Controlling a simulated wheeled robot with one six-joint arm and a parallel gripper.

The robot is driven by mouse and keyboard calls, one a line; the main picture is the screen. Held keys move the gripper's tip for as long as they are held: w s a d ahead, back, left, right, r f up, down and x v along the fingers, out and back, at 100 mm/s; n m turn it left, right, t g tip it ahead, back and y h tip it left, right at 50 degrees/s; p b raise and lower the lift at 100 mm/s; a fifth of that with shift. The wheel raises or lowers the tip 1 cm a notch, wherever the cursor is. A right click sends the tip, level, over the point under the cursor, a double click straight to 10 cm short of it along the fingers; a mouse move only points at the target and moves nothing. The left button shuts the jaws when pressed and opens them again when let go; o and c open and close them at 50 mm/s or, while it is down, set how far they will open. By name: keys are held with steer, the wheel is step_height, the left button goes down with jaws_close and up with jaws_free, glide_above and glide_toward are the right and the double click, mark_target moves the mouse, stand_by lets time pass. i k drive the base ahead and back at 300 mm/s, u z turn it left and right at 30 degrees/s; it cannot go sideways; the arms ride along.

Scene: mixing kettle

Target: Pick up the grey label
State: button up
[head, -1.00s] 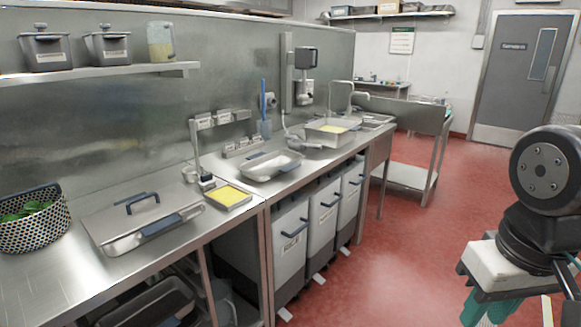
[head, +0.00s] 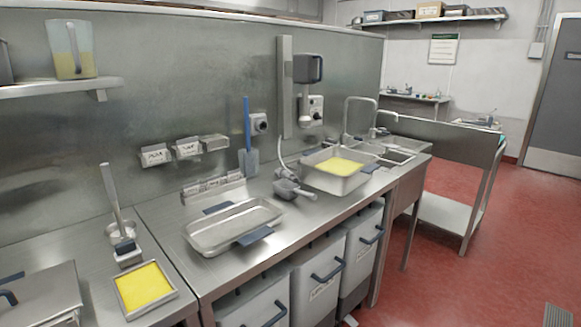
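I cannot single out the grey label for certain. Several small label holders hang on the steel back wall: two with white faces and dark print, a left one (head: 155,156) and a middle one (head: 187,148), and a plainer greyish one (head: 215,143) at the right. Below them a low rack (head: 213,188) of several small grey-white pieces stands at the back of the counter, too small to read. My gripper is not in view.
On the steel counter are an empty shallow tray (head: 234,227), a yellow-filled tray (head: 145,288), a deep pan with yellow contents (head: 337,183) and a grey scoop-like tool (head: 291,188). A blue-handled scraper (head: 248,160) stands against the wall.

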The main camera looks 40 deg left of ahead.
mark_target(234, 176)
steer(key=i, duration=1.45)
steer(key=u, duration=0.65)
steer(key=i, duration=0.8)
steer(key=u, duration=1.4)
steer(key=i, duration=0.6)
steer(key=u, duration=0.55)
